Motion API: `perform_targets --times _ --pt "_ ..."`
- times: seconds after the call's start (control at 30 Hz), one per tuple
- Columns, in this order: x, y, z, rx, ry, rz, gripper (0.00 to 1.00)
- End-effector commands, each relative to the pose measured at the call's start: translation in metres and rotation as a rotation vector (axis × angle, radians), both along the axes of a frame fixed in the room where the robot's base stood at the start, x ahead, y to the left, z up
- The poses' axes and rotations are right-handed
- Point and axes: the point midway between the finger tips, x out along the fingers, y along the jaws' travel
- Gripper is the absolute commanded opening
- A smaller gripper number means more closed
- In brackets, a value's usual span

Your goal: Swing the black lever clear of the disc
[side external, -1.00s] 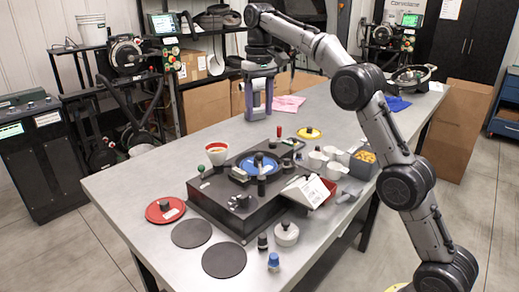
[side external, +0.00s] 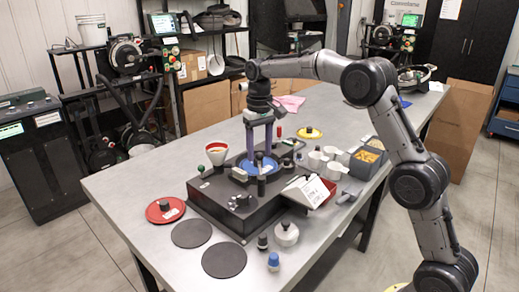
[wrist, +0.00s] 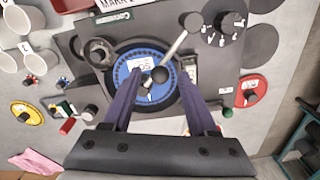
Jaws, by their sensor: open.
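The blue disc (wrist: 124,52) lies on the dark meter body (wrist: 215,62) and also shows in the side view (side external: 246,168). The lever's grey rod (wrist: 177,47) reaches over the disc from a black pivot (wrist: 192,21), with a black ball knob (wrist: 160,74) at its end. The pivot looks like the black post (side external: 262,186) in the side view. My gripper (wrist: 160,71) is open, pointing down, with one finger on each side of the ball knob. Contact cannot be made out. In the side view my gripper (side external: 259,155) hides part of the disc.
A red disc (side external: 157,216) and two dark round pads (side external: 192,234) lie at the left. White cups (side external: 314,158), a grain bin (side external: 366,162) and a tilted sign (side external: 306,190) crowd the right. A yellow disc (side external: 310,134) lies behind.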

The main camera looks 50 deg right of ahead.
Motion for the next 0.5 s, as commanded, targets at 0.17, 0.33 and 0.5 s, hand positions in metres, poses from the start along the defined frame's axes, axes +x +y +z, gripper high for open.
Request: perform_targets --times 0.17,0.33,0.5 --pt "0.0 0.0 -0.0001 0.0 0.0 0.0 0.59" --pt "0.0 0.0 0.0001 0.0 0.0 0.0 0.34" --pt "0.0 0.0 0.0002 0.0 0.0 0.0 0.03"
